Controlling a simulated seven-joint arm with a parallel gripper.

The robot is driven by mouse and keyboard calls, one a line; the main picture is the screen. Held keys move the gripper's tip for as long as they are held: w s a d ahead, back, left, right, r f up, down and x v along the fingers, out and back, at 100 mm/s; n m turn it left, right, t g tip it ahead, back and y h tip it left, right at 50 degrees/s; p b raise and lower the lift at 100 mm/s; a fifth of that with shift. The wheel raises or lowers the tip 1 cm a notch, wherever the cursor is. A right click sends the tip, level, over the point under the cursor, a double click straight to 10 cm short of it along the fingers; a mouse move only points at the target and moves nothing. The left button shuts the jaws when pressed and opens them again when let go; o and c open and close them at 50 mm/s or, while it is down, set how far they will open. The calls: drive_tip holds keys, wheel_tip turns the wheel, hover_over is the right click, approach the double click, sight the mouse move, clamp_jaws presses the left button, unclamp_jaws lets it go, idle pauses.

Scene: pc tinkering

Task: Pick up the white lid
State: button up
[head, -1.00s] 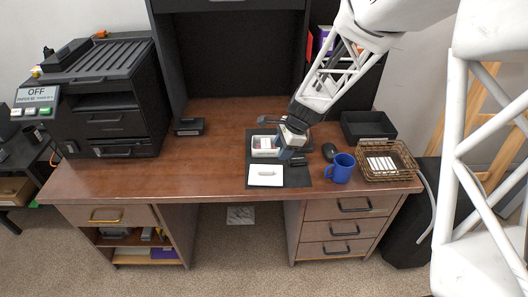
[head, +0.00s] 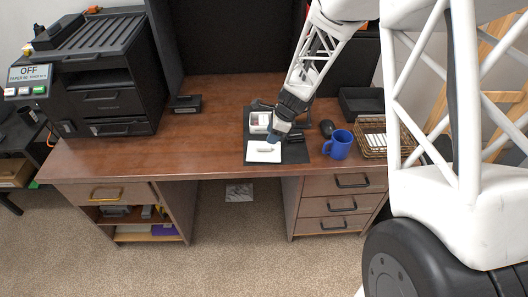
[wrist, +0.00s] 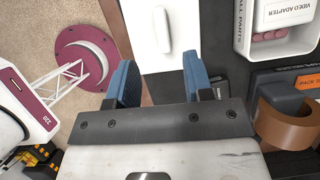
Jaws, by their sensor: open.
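The white lid (head: 256,155) is flat with a raised oblong handle, and lies at the front of the dark mat (head: 294,154). My gripper (head: 273,138) is over the lid's back right part in the head view. In the wrist view my gripper (wrist: 160,62) is open, its two blue fingers apart with nothing between them. The handle lies roughly ahead of the gap.
A white box (wrist: 262,51) with pink pieces and a video adapter label sits right of the lid. A brown tape roll (wrist: 290,125) is close to my right finger. A blue mug (head: 339,145) and wire basket (head: 373,144) stand to the right.

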sight(264, 146)
drive_tip(key=shift+x, duration=0.9)
drive_tip(key=shift+x, duration=2.65)
drive_tip(key=shift+w, duration=0.15)
clamp_jaws()
